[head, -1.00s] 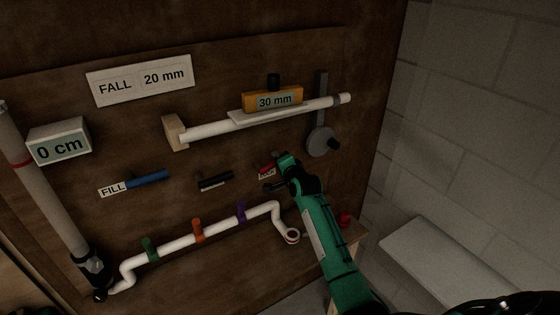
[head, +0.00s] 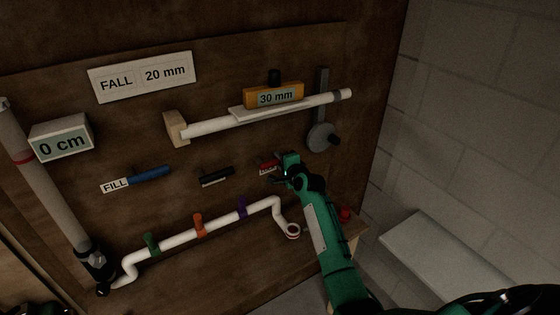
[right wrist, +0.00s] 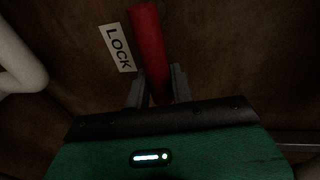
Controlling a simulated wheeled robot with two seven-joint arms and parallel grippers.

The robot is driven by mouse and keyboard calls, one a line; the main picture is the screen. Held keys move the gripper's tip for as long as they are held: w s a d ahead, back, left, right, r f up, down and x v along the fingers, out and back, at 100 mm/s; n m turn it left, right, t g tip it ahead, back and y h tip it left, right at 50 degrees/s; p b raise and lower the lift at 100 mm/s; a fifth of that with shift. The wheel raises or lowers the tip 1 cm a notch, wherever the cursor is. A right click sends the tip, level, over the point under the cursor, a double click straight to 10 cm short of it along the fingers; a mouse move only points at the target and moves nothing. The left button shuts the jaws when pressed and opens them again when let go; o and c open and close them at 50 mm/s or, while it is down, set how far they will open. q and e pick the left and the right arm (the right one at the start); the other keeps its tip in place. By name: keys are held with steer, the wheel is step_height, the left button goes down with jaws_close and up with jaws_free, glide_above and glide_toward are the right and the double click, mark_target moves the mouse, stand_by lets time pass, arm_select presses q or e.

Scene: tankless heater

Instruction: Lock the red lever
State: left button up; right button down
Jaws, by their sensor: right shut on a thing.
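The red lever (right wrist: 149,50) is a thick red bar beside a white LOCK label (right wrist: 117,47) in the right wrist view. My right gripper (right wrist: 158,88) has a finger on each side of the lever and is shut on it. In the head view the lever (head: 269,164) shows just left of my right gripper (head: 279,173), which partly hides it along with its label. The lever's lower end is hidden between the fingers and the hand.
A blue FILL lever (head: 150,173) and a black lever (head: 217,176) are left on the brown board. A white pipe (head: 180,243) with coloured clips runs below. A white tube with a 30 mm level (head: 274,97) is above. A grey pivoted handle (head: 322,137) is close right.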

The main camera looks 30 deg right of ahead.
steer(key=c, duration=1.3)
jaws_free()
steer(key=shift+f, duration=0.1)
steer(key=shift+o, duration=0.2)
steer(key=shift+s, duration=0.1)
steer(key=s+r+b, duration=0.2)
steer(key=s+b, duration=0.1)
steer(key=s, duration=1)
steer(key=shift+s+r, duration=0.2)
steer(key=shift+r, duration=0.1)
